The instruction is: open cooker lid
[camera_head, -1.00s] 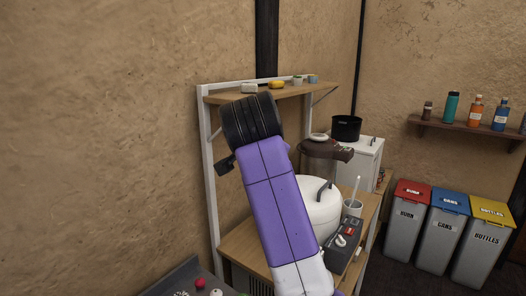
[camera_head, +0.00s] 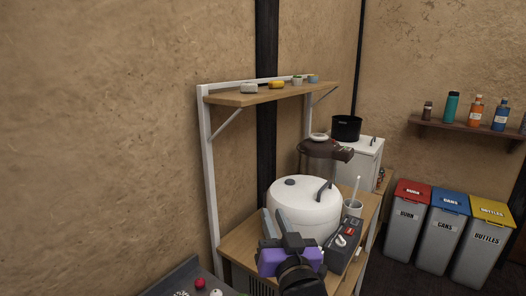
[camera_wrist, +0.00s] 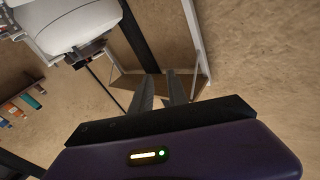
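The white round cooker (camera_head: 304,212) stands on the wooden table, with its lid (camera_head: 300,188) down on it. A dark curved handle (camera_head: 322,190) is at the lid's right side, and a small dark round piece is on its top left. My gripper (camera_head: 278,218) is in front of the cooker's left side, fingers pointing up, apart from the handle. In the wrist view the two fingers (camera_wrist: 162,90) stand apart with nothing between them. A large white rounded body (camera_wrist: 80,25), seemingly the cooker, is at that view's upper left.
A control box with knobs (camera_head: 344,244) and a white cup (camera_head: 352,208) with a stick stand right of the cooker. A glass blender-like jar (camera_head: 318,165) is behind it. A wooden shelf (camera_head: 250,97) hangs above at the back left. Bins (camera_head: 411,220) stand at the right.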

